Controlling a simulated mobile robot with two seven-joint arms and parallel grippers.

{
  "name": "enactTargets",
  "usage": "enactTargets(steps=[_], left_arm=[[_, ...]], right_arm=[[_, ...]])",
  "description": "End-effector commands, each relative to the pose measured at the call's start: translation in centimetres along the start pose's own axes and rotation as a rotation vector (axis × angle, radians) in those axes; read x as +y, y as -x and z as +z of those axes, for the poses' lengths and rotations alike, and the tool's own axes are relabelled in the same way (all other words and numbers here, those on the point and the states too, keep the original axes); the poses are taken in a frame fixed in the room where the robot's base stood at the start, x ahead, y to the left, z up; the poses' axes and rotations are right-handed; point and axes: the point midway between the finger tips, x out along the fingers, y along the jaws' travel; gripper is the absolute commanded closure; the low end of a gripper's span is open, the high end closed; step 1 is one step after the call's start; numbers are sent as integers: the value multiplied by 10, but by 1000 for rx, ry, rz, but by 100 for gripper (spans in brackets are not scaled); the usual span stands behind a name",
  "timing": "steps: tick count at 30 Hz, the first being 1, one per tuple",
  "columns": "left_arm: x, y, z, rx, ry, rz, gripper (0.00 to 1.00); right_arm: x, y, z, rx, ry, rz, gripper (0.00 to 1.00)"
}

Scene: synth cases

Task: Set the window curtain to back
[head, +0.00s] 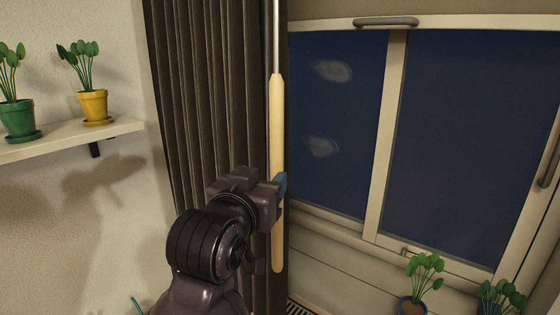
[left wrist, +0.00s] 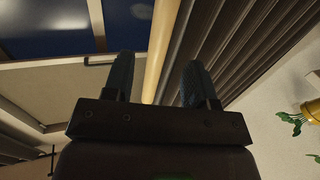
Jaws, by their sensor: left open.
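The window curtain (head: 205,90) is dark brown and pleated, gathered at the left side of the window (head: 340,125) in the head view. A wand with a pale wooden handle (head: 277,120) hangs upright along the curtain's right edge. My left gripper (head: 279,186) is at the lower half of this handle. In the left wrist view the handle (left wrist: 162,40) runs between the two blue fingers of the open gripper (left wrist: 158,80), with gaps showing beside it. The curtain folds (left wrist: 235,45) lie to the right there. My right gripper is not in view.
A wall shelf (head: 70,138) at the left holds a green pot (head: 18,118) and a yellow pot (head: 93,105) with plants. Two potted plants (head: 413,303) stand at the lower right below the window. Window handles (head: 385,23) stick out from the frame.

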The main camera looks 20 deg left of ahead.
Motion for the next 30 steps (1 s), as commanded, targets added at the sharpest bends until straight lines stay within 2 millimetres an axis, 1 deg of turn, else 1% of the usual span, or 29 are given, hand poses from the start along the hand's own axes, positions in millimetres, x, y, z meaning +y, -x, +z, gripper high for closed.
enactTargets(steps=[9,15,21,30], left_arm=[[0,-53,-1,1,-1,-1,48],[-1,-79,0,0,-1,-2,48],[-1,-91,-1,2,-1,-1,48],[-1,-92,0,2,-1,-1,48]], right_arm=[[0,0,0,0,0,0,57],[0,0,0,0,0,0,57],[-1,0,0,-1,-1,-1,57],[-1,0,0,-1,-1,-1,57]])
